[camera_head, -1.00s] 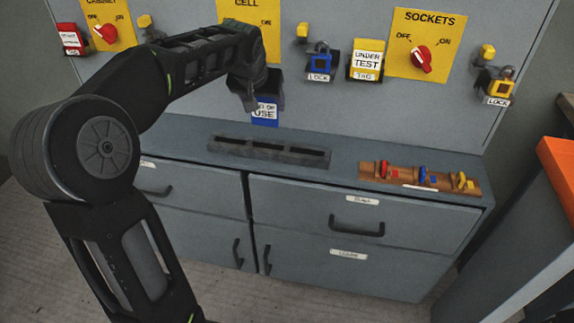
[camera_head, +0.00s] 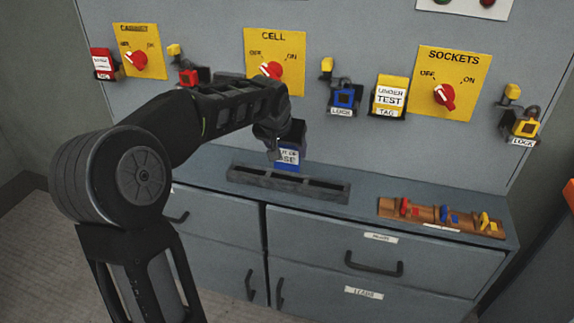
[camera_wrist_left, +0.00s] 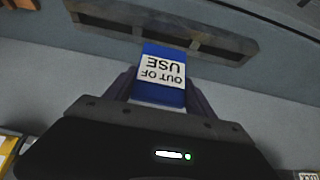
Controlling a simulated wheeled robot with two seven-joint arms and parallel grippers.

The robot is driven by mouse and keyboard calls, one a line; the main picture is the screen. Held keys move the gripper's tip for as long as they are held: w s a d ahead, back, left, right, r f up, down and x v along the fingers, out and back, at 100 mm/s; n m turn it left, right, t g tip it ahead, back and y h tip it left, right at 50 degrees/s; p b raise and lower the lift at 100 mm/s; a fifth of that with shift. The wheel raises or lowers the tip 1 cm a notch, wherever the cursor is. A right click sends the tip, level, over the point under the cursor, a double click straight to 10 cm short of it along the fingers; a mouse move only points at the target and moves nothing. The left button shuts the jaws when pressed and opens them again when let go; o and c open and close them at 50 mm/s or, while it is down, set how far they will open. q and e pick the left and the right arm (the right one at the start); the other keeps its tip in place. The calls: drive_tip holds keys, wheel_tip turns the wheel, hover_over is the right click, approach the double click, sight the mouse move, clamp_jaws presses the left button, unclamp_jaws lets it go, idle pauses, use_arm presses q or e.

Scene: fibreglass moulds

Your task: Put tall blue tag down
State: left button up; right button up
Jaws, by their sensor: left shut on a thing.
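The tall blue tag (camera_head: 287,157) has a white label; in the left wrist view the tag (camera_wrist_left: 163,75) reads "OUT OF USE", upside down. My left gripper (camera_head: 284,142) is shut on it, with a finger on each side. The tag hangs just above or behind the dark slotted rack (camera_head: 245,178) on the cabinet top. In the left wrist view the rack (camera_wrist_left: 105,12) lies just beyond the tag's end. I cannot tell whether the tag touches the rack or the top. My right gripper is not in view.
A wooden rack (camera_head: 427,219) with red, blue and yellow keys stands to the right on the cabinet top (camera_head: 365,200). The panel behind carries padlocks, switches and an "UNDER TEST" tag (camera_head: 390,96). Drawer handles stick out in front.

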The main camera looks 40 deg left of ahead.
sight(286, 162)
use_arm(q)
drive_tip(key=shift+f+b, duration=0.45)
drive_tip(key=shift+f, duration=2)
drive_tip(key=shift+f, duration=0.2)
drive_tip(key=o, duration=1.3)
drive_tip(key=shift+r, duration=0.1)
